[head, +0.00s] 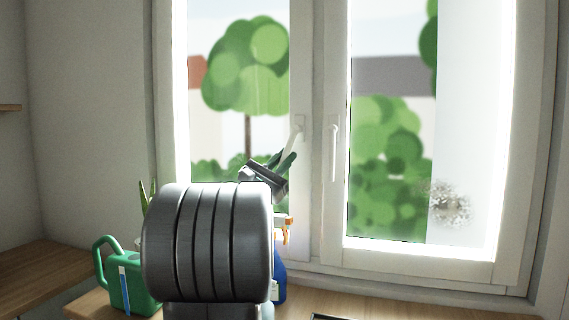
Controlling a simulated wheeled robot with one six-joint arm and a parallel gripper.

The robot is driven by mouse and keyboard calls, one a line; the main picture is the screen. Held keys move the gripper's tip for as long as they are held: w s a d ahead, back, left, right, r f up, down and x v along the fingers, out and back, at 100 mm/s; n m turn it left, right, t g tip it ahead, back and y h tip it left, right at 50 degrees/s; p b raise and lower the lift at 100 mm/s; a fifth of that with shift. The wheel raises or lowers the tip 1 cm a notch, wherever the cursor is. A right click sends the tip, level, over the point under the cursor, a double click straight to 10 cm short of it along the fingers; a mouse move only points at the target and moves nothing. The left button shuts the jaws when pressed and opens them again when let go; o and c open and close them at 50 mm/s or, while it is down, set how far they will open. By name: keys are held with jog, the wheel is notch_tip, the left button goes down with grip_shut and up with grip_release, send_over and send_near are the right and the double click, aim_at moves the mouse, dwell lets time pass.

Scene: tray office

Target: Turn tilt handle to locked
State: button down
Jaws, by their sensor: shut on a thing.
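The window has two white handles. The left handle (298,133) is on the left sash frame and slants down and to the left from its mount. My gripper (286,161) is at the lower end of this left handle, with its dark fingers shut on it. The gripper's tilt matches the slant of the handle. The right handle (334,152) hangs straight down on the right sash frame, apart from my gripper. Which of the two is the tilt handle is not marked. My arm hides the lower left part of the window.
A green watering can (127,284) stands at the lower left. A blue spray bottle (279,281) with an orange and white head (287,229) stands below my gripper, partly hidden by my arm. A wooden sill (420,304) runs along the bottom. A shelf (35,265) is at the left.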

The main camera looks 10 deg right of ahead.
dwell(0.4)
jog(key=c, duration=1.4)
grip_release()
jog(key=shift+o, duration=1.1)
jog(key=r, duration=0.3)
jog(key=r+p, duration=0.1)
jog(key=r, duration=0.2)
jog(key=r+p, duration=0.1)
jog(key=r, duration=0.3)
jog(key=shift+s+d+r, duration=0.1)
jog(key=shift+s+d, duration=0.1)
jog(key=shift+d, duration=0.1)
jog(key=shift+o, duration=0.7)
jog(key=shift+a+r, duration=0.1)
jog(key=shift+r, duration=0.05)
jog(key=shift+w, duration=0.1)
